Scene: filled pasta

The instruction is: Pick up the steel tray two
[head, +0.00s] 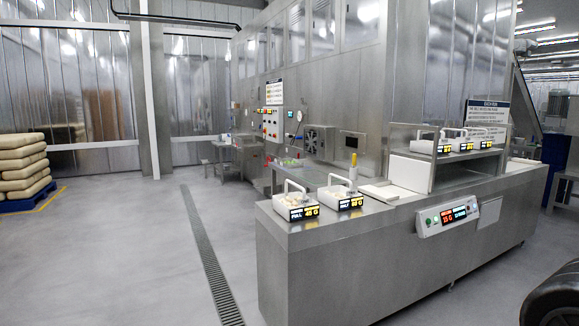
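Small handled trays with lit labels stand on the steel counter. One tray (296,205) is on the counter's left end; its label seems to read "FULL". A second tray (341,198) is just to its right; its label seems to read "HALF". Both hold pale pieces. Three more trays stand in a row on a raised shelf: a left one (430,146), a middle one (457,140) and a right one (482,139). I cannot tell which one is called tray two. My gripper is not in view.
The steel counter (310,265) has a scale display (446,217) on its front. A white board (379,193) lies on top. A dark rounded shape is at the bottom right corner. Stacked sacks (22,165) stand far left. The floor left of the counter is clear, with a drain grate (208,255).

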